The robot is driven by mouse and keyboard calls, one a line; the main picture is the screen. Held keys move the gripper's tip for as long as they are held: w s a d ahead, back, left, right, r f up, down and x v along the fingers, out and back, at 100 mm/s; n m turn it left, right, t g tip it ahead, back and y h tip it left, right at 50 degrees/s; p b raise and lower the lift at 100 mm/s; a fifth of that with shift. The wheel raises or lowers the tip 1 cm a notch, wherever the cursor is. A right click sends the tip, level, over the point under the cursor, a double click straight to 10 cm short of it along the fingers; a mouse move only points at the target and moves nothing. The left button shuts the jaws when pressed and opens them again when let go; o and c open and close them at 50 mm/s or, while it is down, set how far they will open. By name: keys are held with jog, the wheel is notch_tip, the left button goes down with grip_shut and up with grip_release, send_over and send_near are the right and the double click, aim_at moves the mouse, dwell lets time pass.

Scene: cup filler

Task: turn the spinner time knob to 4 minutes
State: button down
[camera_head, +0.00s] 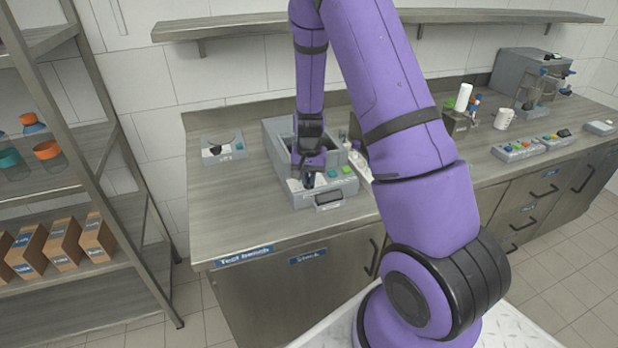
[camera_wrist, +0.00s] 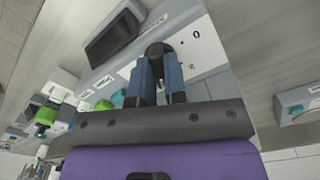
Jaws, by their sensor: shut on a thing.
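The spinner (camera_head: 348,190) is a grey box on the bench, with a sloped white panel on its front. My gripper (camera_head: 308,178) is over the left part of that panel. In the wrist view its two blue fingers (camera_wrist: 157,66) are shut on the black spinner time knob (camera_wrist: 157,48), one on each side. The white dial plate (camera_wrist: 197,50) beside the knob carries a 0 and other small marks. The knob's pointer is hidden, so I cannot tell its setting. In the head view my gripper mostly hides the knob.
A small grey device (camera_head: 224,147) stands left on the bench. A white cup (camera_head: 503,119) and a button box (camera_head: 518,151) are to the right. The front left benchtop is clear.

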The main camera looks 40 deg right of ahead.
aim_at(309, 178)
jog(key=shift+w+m, duration=0.1)
jog(key=shift+m, duration=0.3)
jog(key=c, duration=1.2)
grip_release()
jog(key=shift+o, duration=0.2)
notch_tip(309, 178, up, 11)
